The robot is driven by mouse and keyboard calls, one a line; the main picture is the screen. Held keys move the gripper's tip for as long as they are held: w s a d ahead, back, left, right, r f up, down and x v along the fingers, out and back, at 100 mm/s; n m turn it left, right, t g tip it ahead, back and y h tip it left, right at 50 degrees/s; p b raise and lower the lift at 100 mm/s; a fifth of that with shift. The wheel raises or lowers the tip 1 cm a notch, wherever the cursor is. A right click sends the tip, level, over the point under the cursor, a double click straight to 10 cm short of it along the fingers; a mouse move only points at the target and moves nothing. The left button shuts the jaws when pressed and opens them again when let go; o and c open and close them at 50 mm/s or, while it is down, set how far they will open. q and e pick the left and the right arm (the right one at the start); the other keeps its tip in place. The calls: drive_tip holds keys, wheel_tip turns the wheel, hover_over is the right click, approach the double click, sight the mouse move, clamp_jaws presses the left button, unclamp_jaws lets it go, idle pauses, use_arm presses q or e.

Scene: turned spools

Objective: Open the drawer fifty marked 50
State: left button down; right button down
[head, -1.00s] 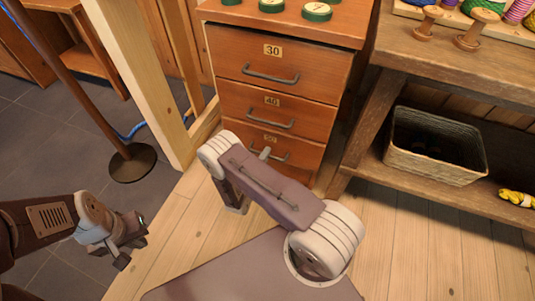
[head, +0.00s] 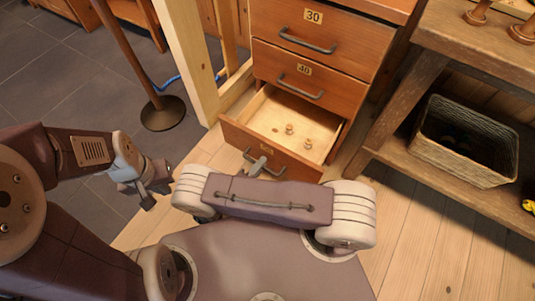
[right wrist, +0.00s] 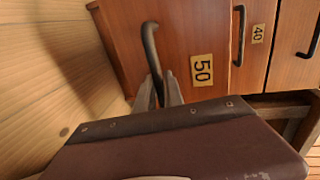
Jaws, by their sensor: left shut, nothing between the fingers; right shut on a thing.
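The drawer fifty (head: 234,134) is the lowest of the cabinet and stands pulled out, its pale inside showing two small wooden spools (head: 289,129). Its 50 label (right wrist: 202,70) is clear in the right wrist view. My right gripper (head: 257,166) is shut on its dark bar handle (right wrist: 149,42); the fingers (right wrist: 160,93) show at one end of the handle in the right wrist view. My right forearm hides part of the drawer's lower front. My left gripper (head: 152,188) is shut and empty, left of the cabinet, above the floor.
Drawers 40 (head: 280,74) and 30 (head: 340,55) above are closed. A wooden post (head: 188,60) and a round stand base (head: 163,113) stand to the left. A workbench with a basket (head: 465,145) on its low shelf is at right.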

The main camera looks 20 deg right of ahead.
use_arm(q)
drive_tip(key=shift+f, duration=0.1)
use_arm(e)
drive_tip(key=shift+v, duration=0.9)
drive_tip(key=shift+f, duration=0.25)
drive_tip(key=c, duration=1.5)
unclamp_jaws()
drive_tip(key=shift+o, duration=0.2)
